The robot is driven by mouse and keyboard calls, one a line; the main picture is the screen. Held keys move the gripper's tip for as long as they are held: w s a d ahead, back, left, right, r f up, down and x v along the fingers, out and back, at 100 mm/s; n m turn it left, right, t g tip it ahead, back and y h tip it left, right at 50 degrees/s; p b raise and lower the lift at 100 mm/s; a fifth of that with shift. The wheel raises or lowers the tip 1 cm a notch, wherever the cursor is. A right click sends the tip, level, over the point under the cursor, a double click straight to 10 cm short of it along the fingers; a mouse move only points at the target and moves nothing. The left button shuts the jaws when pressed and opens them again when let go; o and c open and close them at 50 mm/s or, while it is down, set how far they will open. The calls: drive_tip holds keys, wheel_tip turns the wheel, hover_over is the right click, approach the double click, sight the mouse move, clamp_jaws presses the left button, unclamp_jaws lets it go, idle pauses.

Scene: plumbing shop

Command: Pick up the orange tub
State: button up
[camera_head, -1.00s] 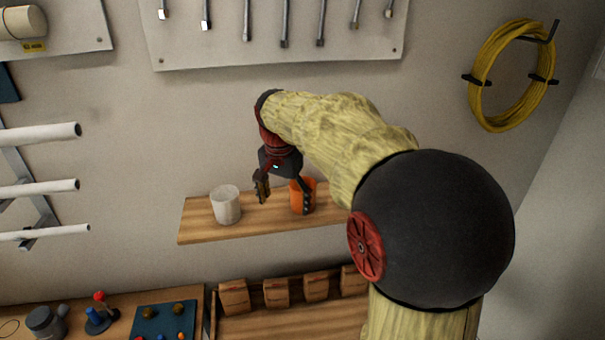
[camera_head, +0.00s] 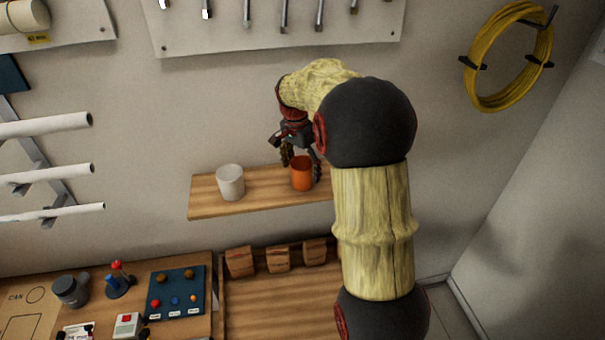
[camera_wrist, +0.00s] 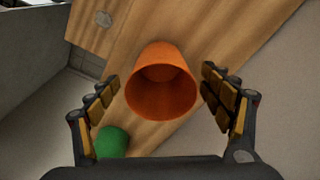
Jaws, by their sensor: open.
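The orange tub (camera_head: 301,175) stands upright on the wooden wall shelf (camera_head: 262,188). In the wrist view the orange tub (camera_wrist: 161,85) shows its open mouth and lies between the two fingers, with a gap on each side. My gripper (camera_head: 302,170) is open and points down at the tub from above. In the wrist view my gripper (camera_wrist: 162,92) has its padded fingers spread wide and holds nothing. My arm hides the right end of the shelf in the head view.
A white tub (camera_head: 230,183) stands left of the orange one on the shelf. A green round thing (camera_wrist: 112,142) shows near the left finger. Below are a workbench with a blue panel (camera_head: 163,307) and several brown boxes (camera_head: 278,260).

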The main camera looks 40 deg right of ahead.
drive_tip(key=shift+w+d+f, duration=0.1)
drive_tip(key=shift+d+f, duration=0.05)
drive_tip(key=shift+f, duration=0.75)
drive_tip(key=c, duration=1.1)
